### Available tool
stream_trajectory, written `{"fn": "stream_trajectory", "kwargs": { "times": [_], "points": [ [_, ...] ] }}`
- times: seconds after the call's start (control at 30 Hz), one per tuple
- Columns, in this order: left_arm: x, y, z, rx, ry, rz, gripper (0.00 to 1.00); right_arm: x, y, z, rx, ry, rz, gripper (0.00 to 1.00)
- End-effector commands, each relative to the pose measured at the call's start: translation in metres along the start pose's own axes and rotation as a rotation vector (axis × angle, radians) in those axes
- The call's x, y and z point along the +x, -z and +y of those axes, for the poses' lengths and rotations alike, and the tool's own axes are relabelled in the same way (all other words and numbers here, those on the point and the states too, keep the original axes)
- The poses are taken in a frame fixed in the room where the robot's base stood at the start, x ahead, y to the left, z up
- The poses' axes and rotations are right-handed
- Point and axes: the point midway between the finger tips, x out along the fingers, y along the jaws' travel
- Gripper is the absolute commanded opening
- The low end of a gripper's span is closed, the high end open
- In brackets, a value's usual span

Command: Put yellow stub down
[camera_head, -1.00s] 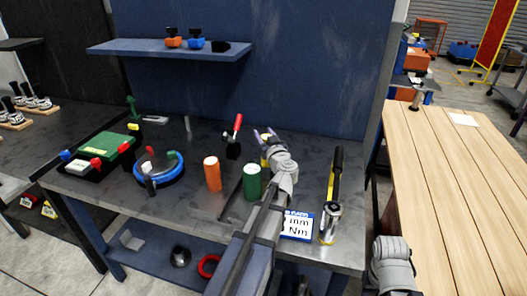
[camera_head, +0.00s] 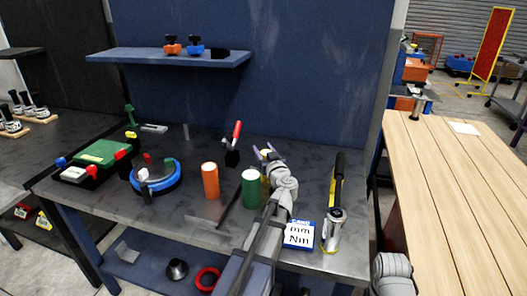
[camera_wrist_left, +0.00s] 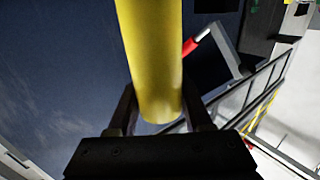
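The yellow stub is a smooth yellow cylinder (camera_wrist_left: 155,60). In the left wrist view it stands between my left gripper's two dark fingers (camera_wrist_left: 160,112), which close against both its sides. In the head view my left gripper (camera_head: 268,154) is over the right half of the dark bench, just behind the green cylinder. Only a small yellowish part of the stub (camera_head: 265,181) shows there, beside the green cylinder; the wrist hides the rest. I cannot tell whether its lower end touches the bench. My right gripper is out of view.
The green cylinder (camera_head: 250,189) and orange cylinder (camera_head: 210,181) stand upright close by. A red-handled clamp (camera_head: 234,145) is behind. A blue-and-white display (camera_head: 298,234) and a black-and-yellow tool (camera_head: 337,190) lie to the right. A blue ring fixture (camera_head: 171,179) sits left.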

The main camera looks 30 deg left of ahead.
Motion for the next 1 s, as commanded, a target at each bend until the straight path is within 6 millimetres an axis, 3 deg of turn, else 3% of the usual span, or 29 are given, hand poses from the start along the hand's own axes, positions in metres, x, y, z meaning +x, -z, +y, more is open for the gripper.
{"fn": "stream_trajectory", "kwargs": {
  "times": [0.03,0.23,0.57,1.0],
  "points": [
    [0.0,0.0,0.0,0.0,0.0,0.0,0.56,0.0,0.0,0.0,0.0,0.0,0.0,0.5],
    [0.0,0.0,0.0,0.0,0.0,0.0,0.79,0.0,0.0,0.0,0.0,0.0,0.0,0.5],
    [0.0,0.006,0.0,0.0,0.0,0.0,0.79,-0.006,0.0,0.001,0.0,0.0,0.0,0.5],
    [-0.086,0.003,-0.001,0.0,-0.003,0.0,0.79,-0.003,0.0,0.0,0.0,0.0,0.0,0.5]
  ]
}}
